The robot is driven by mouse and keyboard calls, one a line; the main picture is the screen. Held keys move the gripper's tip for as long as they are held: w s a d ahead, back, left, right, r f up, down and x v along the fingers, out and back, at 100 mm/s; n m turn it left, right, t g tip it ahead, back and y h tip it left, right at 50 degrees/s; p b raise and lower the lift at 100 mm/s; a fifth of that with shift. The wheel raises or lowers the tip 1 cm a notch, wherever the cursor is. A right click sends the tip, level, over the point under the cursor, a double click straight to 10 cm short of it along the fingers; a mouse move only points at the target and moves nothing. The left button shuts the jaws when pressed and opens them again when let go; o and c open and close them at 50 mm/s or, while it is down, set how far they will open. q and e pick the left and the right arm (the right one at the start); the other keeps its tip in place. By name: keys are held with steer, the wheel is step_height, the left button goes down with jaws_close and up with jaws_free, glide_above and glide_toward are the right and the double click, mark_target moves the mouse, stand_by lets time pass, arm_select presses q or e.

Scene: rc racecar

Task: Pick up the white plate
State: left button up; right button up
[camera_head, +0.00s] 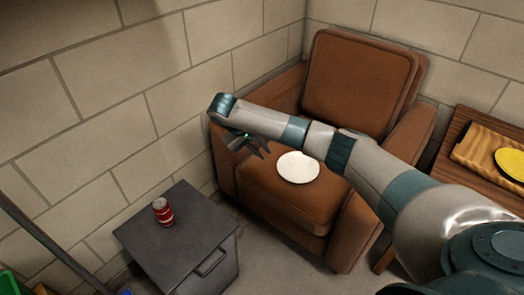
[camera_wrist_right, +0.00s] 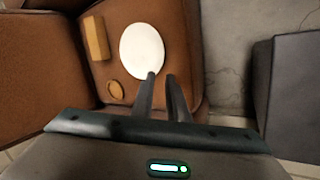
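The white plate (camera_head: 298,167) lies flat on the seat of a brown armchair (camera_head: 357,85). It also shows in the right wrist view as a white oval (camera_wrist_right: 142,50). My right arm reaches in from the right across the chair. My right gripper (camera_head: 262,150) is above the left part of the seat, left of the plate in the head view. In the right wrist view its two fingers (camera_wrist_right: 160,76) are apart with nothing between them, and one tip overlaps the plate's lower edge in the picture. Contact cannot be told. My left gripper is not in view.
A brown block (camera_wrist_right: 96,38) and a small brown oval thing (camera_wrist_right: 115,90) lie on the seat near the plate. A red can (camera_head: 163,211) stands on a grey cabinet (camera_head: 190,235). A yellow plate (camera_head: 511,163) is on the wooden table at right.

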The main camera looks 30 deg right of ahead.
mark_target(284, 174)
steer(key=shift+d, duration=0.1)
stand_by(0.3)
